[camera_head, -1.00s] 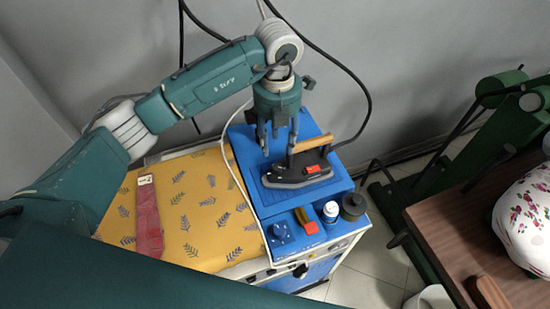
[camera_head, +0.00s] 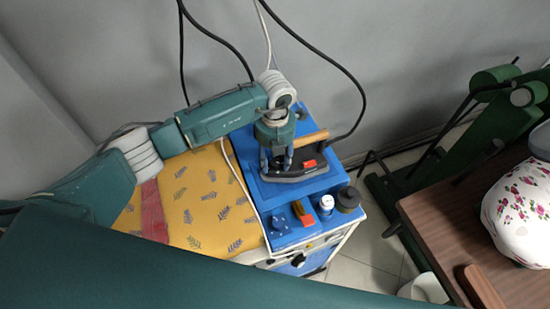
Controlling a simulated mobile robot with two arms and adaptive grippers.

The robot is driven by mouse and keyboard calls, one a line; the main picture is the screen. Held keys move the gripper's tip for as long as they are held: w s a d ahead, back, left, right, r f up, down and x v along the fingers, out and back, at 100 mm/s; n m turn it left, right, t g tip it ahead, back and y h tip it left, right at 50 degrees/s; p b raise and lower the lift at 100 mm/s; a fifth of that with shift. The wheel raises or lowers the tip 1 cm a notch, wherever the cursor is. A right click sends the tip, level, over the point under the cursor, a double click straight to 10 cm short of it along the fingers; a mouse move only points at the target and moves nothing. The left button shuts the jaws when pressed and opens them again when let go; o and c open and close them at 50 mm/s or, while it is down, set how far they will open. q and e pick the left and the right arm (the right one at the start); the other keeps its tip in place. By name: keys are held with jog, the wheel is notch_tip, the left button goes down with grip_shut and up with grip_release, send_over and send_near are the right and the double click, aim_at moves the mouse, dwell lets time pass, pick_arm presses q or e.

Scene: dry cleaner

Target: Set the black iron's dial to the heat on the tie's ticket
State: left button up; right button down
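The black iron (camera_head: 316,155) lies on the blue top of the ironing station, with a wooden handle (camera_head: 307,140) and a red patch on its side. I cannot make out its dial. My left gripper (camera_head: 277,160) points down at the left end of the iron. Its two fingers stand apart, and whether they touch the iron is unclear. The dark red tie (camera_head: 153,212) lies on the yellow pressing pad. My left arm covers the tie's upper end, and its ticket is hidden. My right gripper is not in view.
The yellow pad (camera_head: 205,200) has a leaf print. A blue knobbed item (camera_head: 279,224), an orange-red item (camera_head: 304,213), a white-capped bottle (camera_head: 326,203) and a dark round pot (camera_head: 347,199) stand in front of the iron. A brown table (camera_head: 440,220) stands at right.

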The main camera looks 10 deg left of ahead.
aim_at(275, 162)
pick_arm(q)
grip_shut()
jog(key=m+b, duration=0.4)
jog(key=b, duration=0.2)
jog(key=shift+w+f, duration=0.1)
jog(key=shift+f, duration=0.05)
jog(key=shift+m, duration=0.3)
jog(key=shift+r, duration=0.25)
jog(key=shift+c, duration=0.3)
grip_release()
jog(key=shift+o, duration=0.8)
notch_tip(275, 162, up, 12)
